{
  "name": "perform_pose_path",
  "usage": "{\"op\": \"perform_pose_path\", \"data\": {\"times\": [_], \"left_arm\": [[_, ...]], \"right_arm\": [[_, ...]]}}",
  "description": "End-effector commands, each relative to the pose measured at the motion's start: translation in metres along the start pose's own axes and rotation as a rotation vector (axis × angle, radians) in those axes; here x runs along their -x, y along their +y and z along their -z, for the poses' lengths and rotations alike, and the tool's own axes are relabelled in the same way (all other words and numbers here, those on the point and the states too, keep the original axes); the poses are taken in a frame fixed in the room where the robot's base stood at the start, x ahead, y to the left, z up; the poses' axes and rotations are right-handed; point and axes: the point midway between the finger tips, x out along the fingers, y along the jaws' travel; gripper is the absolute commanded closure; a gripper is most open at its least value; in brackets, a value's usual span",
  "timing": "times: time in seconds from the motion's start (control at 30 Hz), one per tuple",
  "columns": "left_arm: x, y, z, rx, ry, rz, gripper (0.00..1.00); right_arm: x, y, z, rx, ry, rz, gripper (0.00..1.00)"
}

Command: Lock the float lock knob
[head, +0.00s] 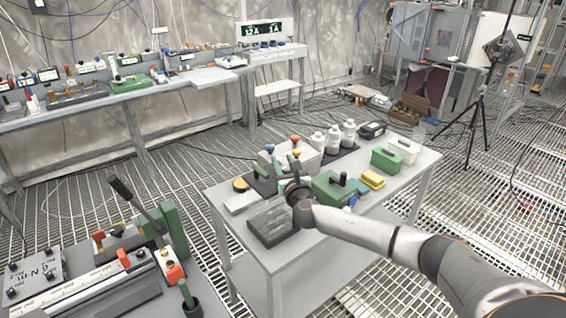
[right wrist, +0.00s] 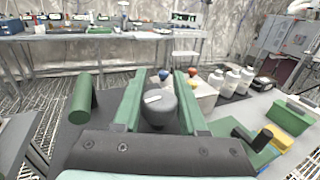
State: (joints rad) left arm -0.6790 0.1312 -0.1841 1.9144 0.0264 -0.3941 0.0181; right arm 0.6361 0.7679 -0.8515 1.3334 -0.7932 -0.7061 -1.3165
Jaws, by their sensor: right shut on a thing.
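A dark grey knob (right wrist: 157,108) with a white mark on top stands in the middle of the right wrist view, and I take it as the float lock knob. My right gripper (right wrist: 160,85) has its two green fingers on either side of it and is shut on it. What the knob is mounted on is mostly hidden by the gripper. In the head view my right gripper (head: 283,184) is over the left part of the grey table (head: 365,213). The knob cannot be made out there. My left gripper is not in view.
A green box (head: 328,188), a yellow box (head: 373,179) and white bottles (head: 333,138) share the table. A dark slab (head: 270,232) lies at its front left. Another bench (head: 90,300) is at lower left.

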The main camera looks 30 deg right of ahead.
Motion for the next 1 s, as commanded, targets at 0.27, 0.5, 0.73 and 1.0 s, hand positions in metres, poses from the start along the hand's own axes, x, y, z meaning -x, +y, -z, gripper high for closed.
{"op": "perform_pose_path", "data": {"times": [0.27, 0.5, 0.73, 1.0], "left_arm": [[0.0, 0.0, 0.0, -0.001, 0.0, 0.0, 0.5], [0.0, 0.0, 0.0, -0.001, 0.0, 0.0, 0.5], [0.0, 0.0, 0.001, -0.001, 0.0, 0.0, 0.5], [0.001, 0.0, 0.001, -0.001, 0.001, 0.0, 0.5]], "right_arm": [[0.0, 0.0, -0.001, 0.0, -0.002, 0.0, 0.56], [0.0, 0.0, -0.001, 0.0, -0.002, 0.0, 0.46], [0.005, -0.001, 0.0, 0.001, -0.001, -0.001, 0.46], [0.041, 0.0, 0.001, 0.0, 0.001, -0.003, 0.46]]}}
